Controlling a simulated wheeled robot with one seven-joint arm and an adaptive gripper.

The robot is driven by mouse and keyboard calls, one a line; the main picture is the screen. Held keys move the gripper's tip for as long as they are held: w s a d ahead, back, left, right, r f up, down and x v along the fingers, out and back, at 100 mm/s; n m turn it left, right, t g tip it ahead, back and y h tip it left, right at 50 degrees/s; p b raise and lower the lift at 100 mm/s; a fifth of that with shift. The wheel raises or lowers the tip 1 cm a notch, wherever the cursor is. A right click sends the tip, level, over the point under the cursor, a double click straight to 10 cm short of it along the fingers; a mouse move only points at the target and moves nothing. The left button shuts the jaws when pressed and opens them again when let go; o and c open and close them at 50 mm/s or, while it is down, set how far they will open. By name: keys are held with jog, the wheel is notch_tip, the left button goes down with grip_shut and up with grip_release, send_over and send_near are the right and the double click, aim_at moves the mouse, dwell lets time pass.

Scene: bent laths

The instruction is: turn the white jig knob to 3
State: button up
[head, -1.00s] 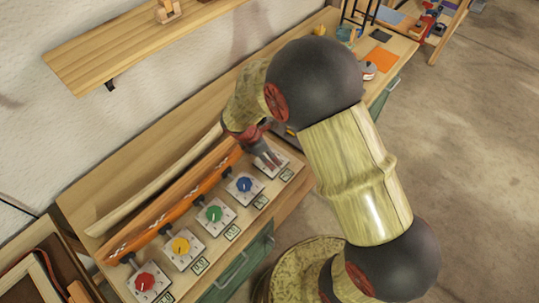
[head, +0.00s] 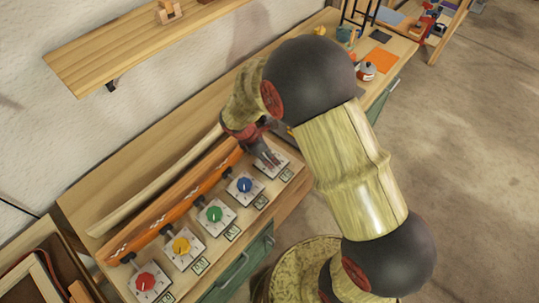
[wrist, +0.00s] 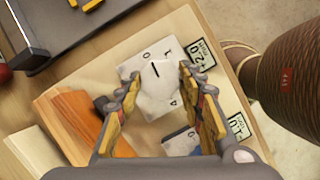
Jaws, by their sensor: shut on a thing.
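The white jig knob (wrist: 160,82) sits on a pale square plate (wrist: 135,65) with digits around it, in the wrist view. A short dark line marks the knob's top, toward the plate's upper edge.
Blue (head: 244,184), green (head: 214,213), yellow (head: 181,245) and red (head: 146,281) knobs line the bench toward the lower left. An orange lath (head: 160,223) and a pale lath (head: 150,192) run behind them. A wooden shelf (head: 140,45) hangs on the wall above.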

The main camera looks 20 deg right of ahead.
jog(key=m+g+p, duration=0.1)
jog(key=m, duration=0.2)
jog(key=m+g+p, duration=0.1)
jog(key=m, duration=0.2)
jog(key=shift+w+m+g+p, duration=0.2)
jog(key=shift+m+g+p, duration=0.1)
jog(key=shift+m+p, duration=0.1)
jog(key=m+g+y, duration=0.1)
jog(key=m, duration=0.2)
jog(key=m+y+p, duration=0.1)
jog(key=m, duration=0.2)
jog(key=shift+w+d+m+g, duration=0.1)
jog(key=shift+d+m+g, duration=0.1)
jog(key=shift+m+g, duration=0.15)
jog(key=m+y, duration=0.1)
jog(key=m, duration=0.2)
jog(key=m+y+p, duration=0.1)
jog(key=m, duration=0.2)
jog(key=shift+d+g+y+p, duration=0.2)
jog(key=shift+g+y+p, duration=0.1)
jog(key=shift+y, duration=0.1)
jog(key=m+y, duration=0.1)
jog(key=m, duration=0.2)
jog(key=m+t+y+p, duration=0.1)
jog(key=m, duration=0.2)
jog(key=shift+d, duration=0.1)
jog(key=shift+m, duration=0.35)
jog(key=o, duration=1.1)
jog(key=shift+o, duration=0.2)
